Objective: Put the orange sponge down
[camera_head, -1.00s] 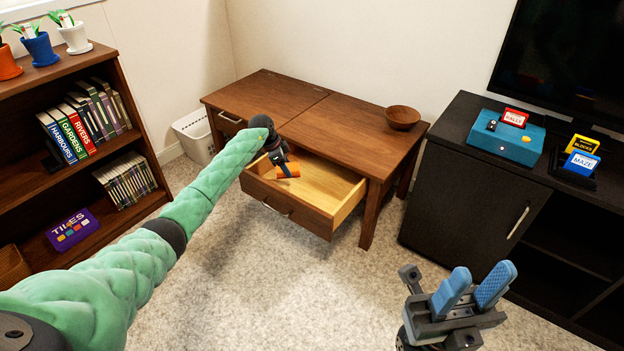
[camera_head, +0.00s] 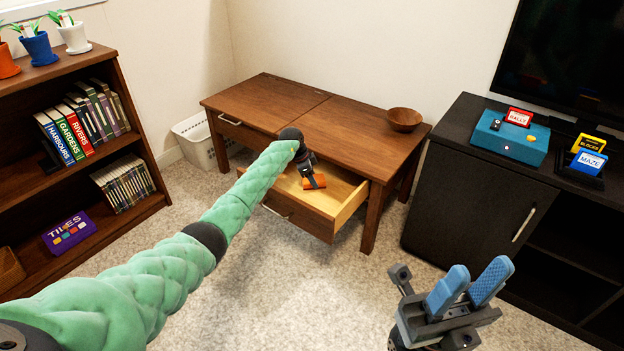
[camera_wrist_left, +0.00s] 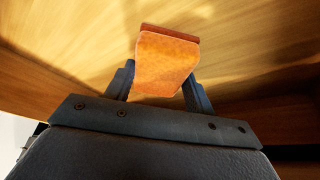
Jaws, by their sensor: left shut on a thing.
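The orange sponge (camera_head: 314,182) is in the open drawer (camera_head: 338,214) of the brown wooden desk, low over the drawer floor. My left gripper (camera_head: 308,176) reaches into the drawer and is shut on the sponge. In the left wrist view the sponge (camera_wrist_left: 166,62) sits between the two dark fingers, with the pale wooden drawer floor behind it. I cannot tell whether the sponge touches the floor. My right gripper (camera_head: 468,290) is raised over the carpet at the lower right, its two blue fingers apart and empty.
A wooden bowl (camera_head: 404,119) stands on the desk top (camera_head: 345,133). A black cabinet (camera_head: 465,200) with a teal console (camera_head: 510,137) is at the right. A bookshelf (camera_head: 100,165) is at the left, and a white basket (camera_head: 196,141) is beside the desk. The carpet in front is clear.

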